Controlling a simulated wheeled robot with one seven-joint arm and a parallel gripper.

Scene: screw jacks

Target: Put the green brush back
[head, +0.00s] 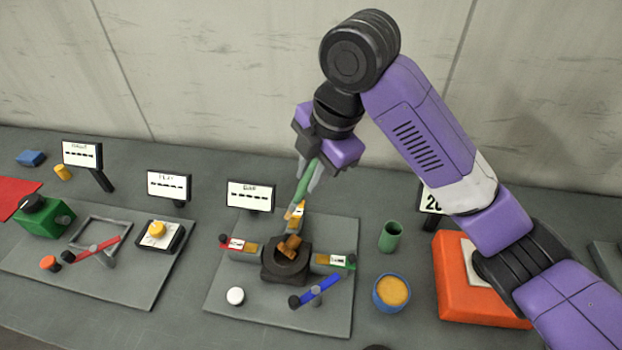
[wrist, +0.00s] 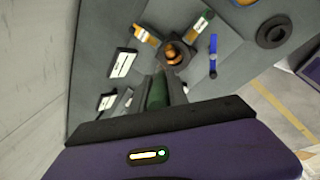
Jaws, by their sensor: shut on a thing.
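The green brush (head: 305,184) is in my gripper (head: 313,172), pointing down and slightly left, with its tan tip low. In the wrist view the green handle (wrist: 157,92) shows between the fingers (wrist: 160,85). The brush tip is above the back of the middle grey plate (head: 225,294), near a yellow-and-white label; I cannot tell whether it touches. A green cup (head: 390,236) stands upright on the table to the right of this plate, apart from my gripper. Its mouth faces up and I see nothing standing in it.
A blue pot with tan contents (head: 391,292) stands in front of the cup. An orange block (head: 470,300) is to its right, partly under my arm. A dark round hub (head: 287,262) and a blue lever (head: 320,287) sit on the plate. Small signs (head: 250,196) stand behind.

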